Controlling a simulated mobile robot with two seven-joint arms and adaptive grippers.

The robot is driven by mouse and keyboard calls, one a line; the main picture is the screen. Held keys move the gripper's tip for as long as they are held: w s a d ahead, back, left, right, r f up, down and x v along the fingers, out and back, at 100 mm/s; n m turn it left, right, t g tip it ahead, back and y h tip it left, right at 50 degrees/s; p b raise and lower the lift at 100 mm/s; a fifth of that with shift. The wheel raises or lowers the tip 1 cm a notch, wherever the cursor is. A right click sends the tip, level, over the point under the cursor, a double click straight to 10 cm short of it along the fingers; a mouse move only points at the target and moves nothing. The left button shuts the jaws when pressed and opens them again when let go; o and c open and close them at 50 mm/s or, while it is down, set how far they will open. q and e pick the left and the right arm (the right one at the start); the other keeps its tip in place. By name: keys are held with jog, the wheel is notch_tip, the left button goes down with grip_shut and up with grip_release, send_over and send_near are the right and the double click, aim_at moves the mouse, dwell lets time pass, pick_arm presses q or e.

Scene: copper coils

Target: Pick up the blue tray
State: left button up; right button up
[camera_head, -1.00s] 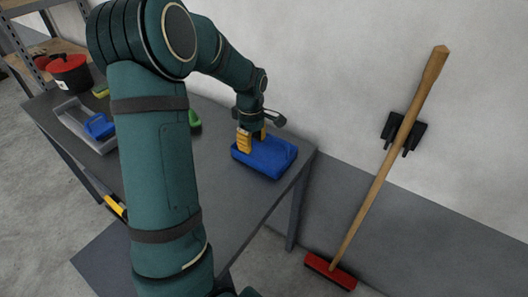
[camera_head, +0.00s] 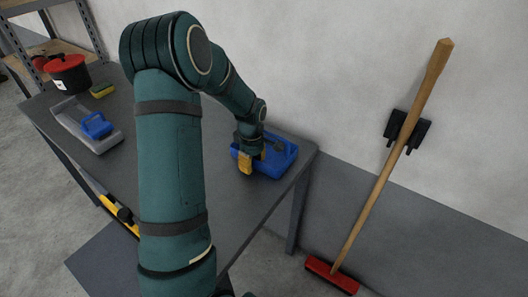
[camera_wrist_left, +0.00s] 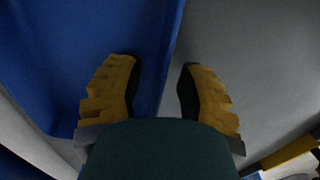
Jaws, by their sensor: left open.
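The blue tray (camera_head: 289,160) lies on the grey table near its right end, by the wall. In the left wrist view the tray (camera_wrist_left: 75,50) fills the left side, and its edge runs between my two yellow fingers. My left gripper (camera_head: 249,166) is open at the tray's near left side; the fingers also show in the left wrist view (camera_wrist_left: 160,67). One finger is over the blue tray and the other over the grey table. I cannot tell whether either touches the tray. My right gripper is not in view.
A broom (camera_head: 388,170) leans on the wall at right. The table (camera_head: 228,215) is bare in front of the gripper.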

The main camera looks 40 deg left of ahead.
pick_arm(q)
jog(key=shift+c, duration=0.3)
grip_shut()
